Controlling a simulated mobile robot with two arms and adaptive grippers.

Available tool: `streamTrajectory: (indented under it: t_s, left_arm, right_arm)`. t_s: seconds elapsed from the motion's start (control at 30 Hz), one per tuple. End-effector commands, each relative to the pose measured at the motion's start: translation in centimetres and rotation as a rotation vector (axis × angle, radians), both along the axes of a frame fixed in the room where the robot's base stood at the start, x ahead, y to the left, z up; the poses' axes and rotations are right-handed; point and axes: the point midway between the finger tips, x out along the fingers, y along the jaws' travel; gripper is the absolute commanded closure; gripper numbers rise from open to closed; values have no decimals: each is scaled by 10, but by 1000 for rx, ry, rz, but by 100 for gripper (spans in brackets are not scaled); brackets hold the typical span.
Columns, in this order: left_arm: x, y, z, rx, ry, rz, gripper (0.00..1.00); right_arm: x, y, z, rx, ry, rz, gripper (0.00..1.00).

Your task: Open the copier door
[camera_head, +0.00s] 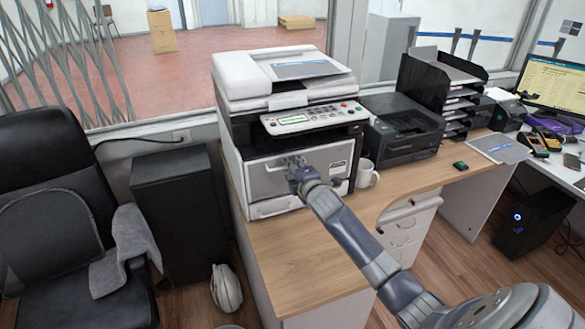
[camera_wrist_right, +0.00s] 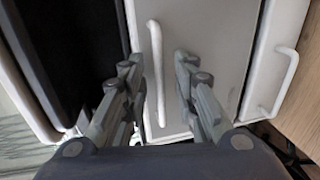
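The copier (camera_head: 290,85) stands on the wooden counter with a grey front door (camera_head: 325,160) below its control panel. The door looks closed in the head view. In the right wrist view, the door (camera_wrist_right: 210,32) fills the middle and carries a white bar handle (camera_wrist_right: 157,75). My right gripper (camera_head: 292,166) is at the front of the door. In the wrist view my right gripper (camera_wrist_right: 158,62) is open, with one finger on each side of the handle and visible gaps between. My left gripper is not in view.
A lower drawer handle (camera_wrist_right: 278,85) is beside the door in the wrist view. A white mug (camera_head: 366,174) and a black printer (camera_head: 405,128) stand right of the copier. The counter top (camera_head: 285,255) in front is clear. A black chair (camera_head: 55,205) is at left.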

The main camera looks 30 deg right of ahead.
Motion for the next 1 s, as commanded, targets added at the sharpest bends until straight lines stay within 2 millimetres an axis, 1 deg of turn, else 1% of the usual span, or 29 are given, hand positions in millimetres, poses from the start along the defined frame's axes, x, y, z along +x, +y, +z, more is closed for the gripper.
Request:
streamTrajectory:
  t_s: [0.07,0.1,0.17,0.2,0.23,0.47,0.67,0.77,0.87,1.0]
  left_arm:
    - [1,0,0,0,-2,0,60]
    - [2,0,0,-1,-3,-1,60]
    - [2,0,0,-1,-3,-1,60]
    - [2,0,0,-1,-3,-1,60]
    - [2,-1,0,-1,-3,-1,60]
    - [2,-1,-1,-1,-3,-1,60]
    - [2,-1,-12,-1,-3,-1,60]
    - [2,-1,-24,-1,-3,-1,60]
    - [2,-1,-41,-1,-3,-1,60]
    - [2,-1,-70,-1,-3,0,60]
  right_arm:
    - [0,0,0,0,0,0,73]
    - [0,0,0,0,0,0,75]
    - [0,0,0,0,0,0,89]
    - [0,0,0,0,0,0,98]
    - [0,0,0,0,0,0,100]
    - [-1,0,-1,0,0,0,100]
    - [-5,1,-7,-6,-26,0,100]
    - [-10,2,-12,-14,-58,-1,100]
    - [-16,4,-18,-25,-103,-1,100]
    - [-26,6,-27,-41,-183,-2,100]
